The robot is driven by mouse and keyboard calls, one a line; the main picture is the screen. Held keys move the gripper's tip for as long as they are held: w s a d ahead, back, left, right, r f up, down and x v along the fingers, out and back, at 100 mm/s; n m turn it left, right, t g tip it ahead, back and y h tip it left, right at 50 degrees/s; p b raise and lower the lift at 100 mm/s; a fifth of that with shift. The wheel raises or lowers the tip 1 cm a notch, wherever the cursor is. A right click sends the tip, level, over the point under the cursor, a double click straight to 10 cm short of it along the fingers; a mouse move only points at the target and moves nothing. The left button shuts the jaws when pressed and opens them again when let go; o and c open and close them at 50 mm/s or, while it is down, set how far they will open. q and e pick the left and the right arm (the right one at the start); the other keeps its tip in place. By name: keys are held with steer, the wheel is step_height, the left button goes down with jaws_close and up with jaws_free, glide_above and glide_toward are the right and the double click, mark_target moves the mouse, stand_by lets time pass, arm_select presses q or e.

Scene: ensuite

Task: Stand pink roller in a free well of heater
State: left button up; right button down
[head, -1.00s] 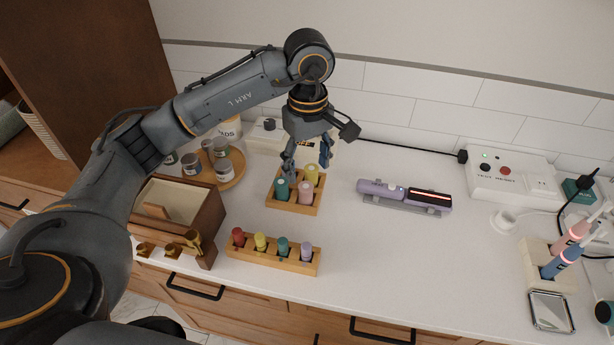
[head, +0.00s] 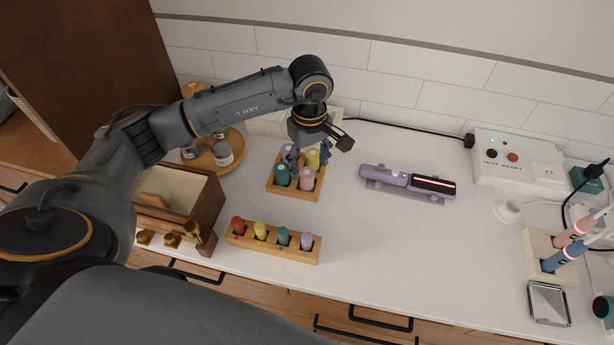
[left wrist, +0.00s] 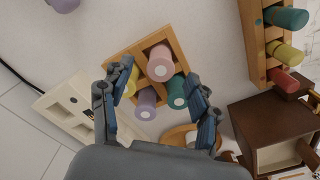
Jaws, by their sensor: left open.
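The pink roller (head: 307,180) stands upright in a square wooden tray (head: 312,198), with a teal roller (head: 281,176) beside it and a yellow one (head: 313,159) behind. The left wrist view also shows a purple roller (left wrist: 146,103) in that tray. My left gripper (head: 307,158) is open above the tray. In the left wrist view the pink roller (left wrist: 160,66) shows between and just beyond the spread fingertips (left wrist: 164,82), not gripped. The cream box with dark square openings (left wrist: 72,108), seemingly the heater, is partly hidden behind my left arm in the head view (head: 264,126). My right gripper is not in view.
A wooden rack (head: 270,249) with red, yellow, teal and purple rollers stands in front. A brown box (head: 207,205) and a round tray with jars (head: 230,166) are left. A purple device (head: 408,184) lies right. Counter between it and the front edge is clear.

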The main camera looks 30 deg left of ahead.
mark_target(307, 172)
arm_select(q)
steer(key=f, duration=0.1)
steer(key=f+p, duration=0.1)
steer(key=f, duration=0.1)
steer(key=shift+a+f, duration=0.25)
steer(key=shift+a, duration=0.1)
steer(key=shift+f, duration=0.4)
steer(key=c, duration=1.2)
steer(key=shift+c, duration=0.3)
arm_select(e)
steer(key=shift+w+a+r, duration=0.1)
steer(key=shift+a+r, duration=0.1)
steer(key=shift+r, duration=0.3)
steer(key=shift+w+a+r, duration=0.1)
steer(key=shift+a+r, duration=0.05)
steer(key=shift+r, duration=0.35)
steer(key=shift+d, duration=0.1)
